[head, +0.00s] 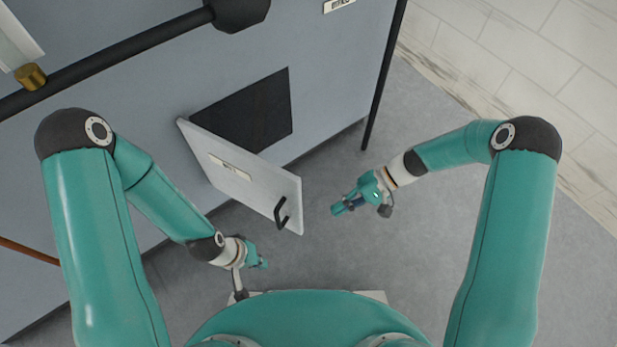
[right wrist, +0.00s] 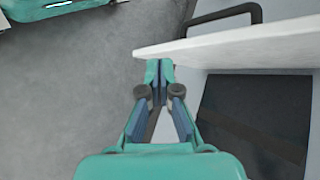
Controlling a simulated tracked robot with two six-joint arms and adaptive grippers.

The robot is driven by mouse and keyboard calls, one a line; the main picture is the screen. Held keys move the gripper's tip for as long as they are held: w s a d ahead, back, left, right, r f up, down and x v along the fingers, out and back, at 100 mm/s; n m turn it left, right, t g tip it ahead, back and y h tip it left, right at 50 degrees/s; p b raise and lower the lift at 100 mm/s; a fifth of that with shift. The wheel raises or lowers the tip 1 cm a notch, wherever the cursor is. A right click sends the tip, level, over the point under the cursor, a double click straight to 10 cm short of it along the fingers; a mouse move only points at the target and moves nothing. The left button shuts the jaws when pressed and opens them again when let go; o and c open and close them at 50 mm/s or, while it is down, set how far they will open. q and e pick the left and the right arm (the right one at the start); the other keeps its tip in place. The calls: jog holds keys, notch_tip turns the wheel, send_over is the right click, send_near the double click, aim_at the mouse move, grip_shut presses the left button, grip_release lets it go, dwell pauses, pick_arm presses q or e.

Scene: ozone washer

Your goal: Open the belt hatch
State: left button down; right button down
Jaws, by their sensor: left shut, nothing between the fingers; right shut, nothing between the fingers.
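The belt hatch (head: 235,172) is a light grey door with a small label and a black handle (head: 281,212). It stands swung out from the grey cabinet, with a dark opening (head: 262,115) showing behind it. My right gripper (head: 338,209) is shut and empty, to the right of the handle and apart from it. In the right wrist view its fingers (right wrist: 158,80) are close to the hatch's edge (right wrist: 230,45); I cannot tell whether they touch. My left gripper (head: 262,264) is shut and empty, below and left of the handle.
The grey cabinet (head: 150,85) fills the upper left. A dark pipe (head: 120,48) with a brass fitting (head: 31,76) runs along it. A thin black post (head: 384,75) stands at its right edge. Grey floor (head: 440,240) is clear on the right.

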jog(key=w+d+r+n+g+y+b, duration=0.1)
jog(key=w+r+n+y, duration=0.1)
jog(key=w+r+y, duration=0.35)
jog(key=w+d+r+n+y+b, duration=0.1)
jog(key=w+r+n+y+b, duration=0.15)
jog(key=r, duration=0.55)
jog(key=s+a+h+b, duration=0.1)
jog(key=s+a, duration=0.4)
jog(key=a, duration=0.6)
jog(key=shift+a+f+b, duration=0.15)
jog(key=shift+b, duration=0.15)
jog(key=shift+s+a, duration=0.1)
jog(key=shift+s, duration=0.1)
